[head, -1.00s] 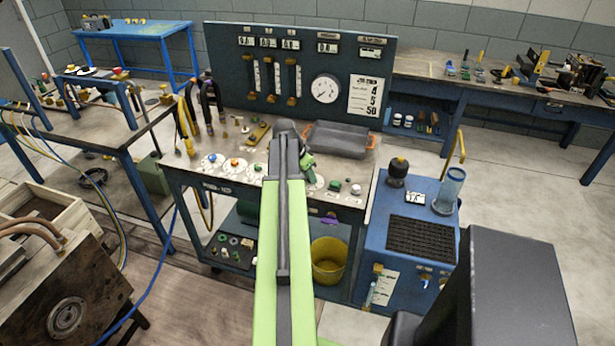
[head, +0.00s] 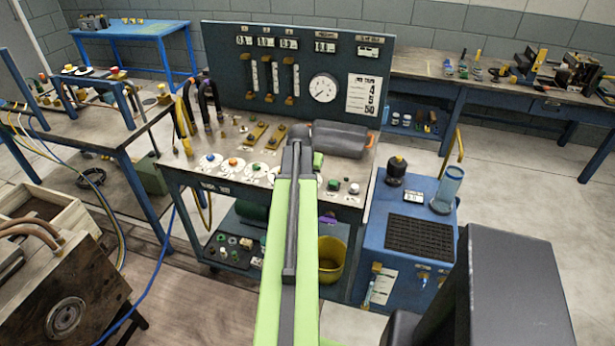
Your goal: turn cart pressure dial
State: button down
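The blue cart (head: 176,180) has a worktop with a row of white dial plates. A round white pressure gauge (head: 323,88) is on the upright panel (head: 225,60). My green and grey arm reaches over the front of the worktop. Its dark grey end (head: 340,138) points right over the back right of the worktop, away from these knobs. The gripper fingers cannot be made out, and part of the dial row is hidden behind my arm.
Two brass levers (head: 256,132) stand near the panel foot. Black and yellow hose loops (head: 208,100) rise at the worktop's left. A blue unit (head: 375,240) with a clear cylinder (head: 447,188) stands right. A yellow bucket (head: 330,262) sits below.

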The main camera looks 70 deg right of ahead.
jog(key=shift+s+d, duration=0.1)
jog(key=shift+d, duration=0.05)
jog(key=c, duration=1.2)
grip_release()
jog(key=shift+o, duration=0.5)
jog(key=p+v, duration=1.6)
jog(key=v, duration=0.1)
jog(key=shift+a+r, duration=0.15)
jog(key=shift+a, duration=0.05)
